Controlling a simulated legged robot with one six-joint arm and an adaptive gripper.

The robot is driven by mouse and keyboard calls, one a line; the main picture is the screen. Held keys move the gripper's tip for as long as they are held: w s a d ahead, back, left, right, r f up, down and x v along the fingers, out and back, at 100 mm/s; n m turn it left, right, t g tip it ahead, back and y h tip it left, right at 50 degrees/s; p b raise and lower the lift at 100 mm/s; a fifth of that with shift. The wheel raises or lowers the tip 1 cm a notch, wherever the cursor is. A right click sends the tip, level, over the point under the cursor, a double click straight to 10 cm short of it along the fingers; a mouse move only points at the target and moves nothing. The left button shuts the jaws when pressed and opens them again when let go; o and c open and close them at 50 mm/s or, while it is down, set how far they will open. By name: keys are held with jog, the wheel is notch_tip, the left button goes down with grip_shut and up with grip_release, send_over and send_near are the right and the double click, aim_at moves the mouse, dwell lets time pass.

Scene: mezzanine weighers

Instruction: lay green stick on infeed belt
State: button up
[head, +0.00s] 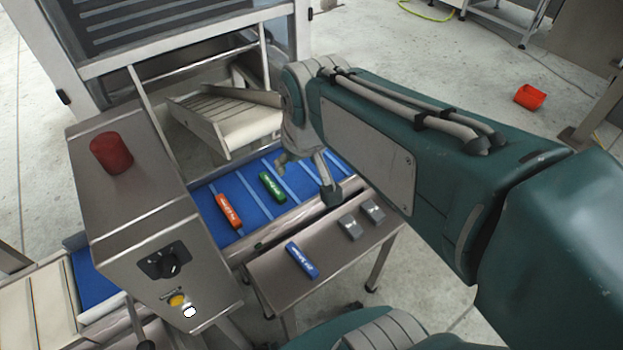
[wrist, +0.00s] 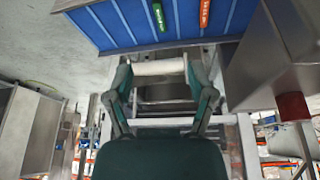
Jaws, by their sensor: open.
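The green stick (head: 272,186) lies on the blue infeed belt (head: 254,206), between two raised cross bars. It also shows at the top of the wrist view (wrist: 159,16), on the belt (wrist: 125,24). My gripper (head: 308,182) is open and empty, to the right of the green stick and apart from it in the head view. In the wrist view its two fingers (wrist: 160,72) are spread with nothing between them.
An orange stick (head: 229,211) lies on the belt left of the green one. A blue stick (head: 302,260) and two metal blocks (head: 350,227) sit on the steel side table (head: 275,273). A steel control box (head: 150,215) with a red cylinder (head: 111,153) stands at left.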

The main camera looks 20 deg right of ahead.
jog(key=s+t, duration=0.1)
jog(key=s, duration=0.7)
jog(key=shift+m, duration=0.3)
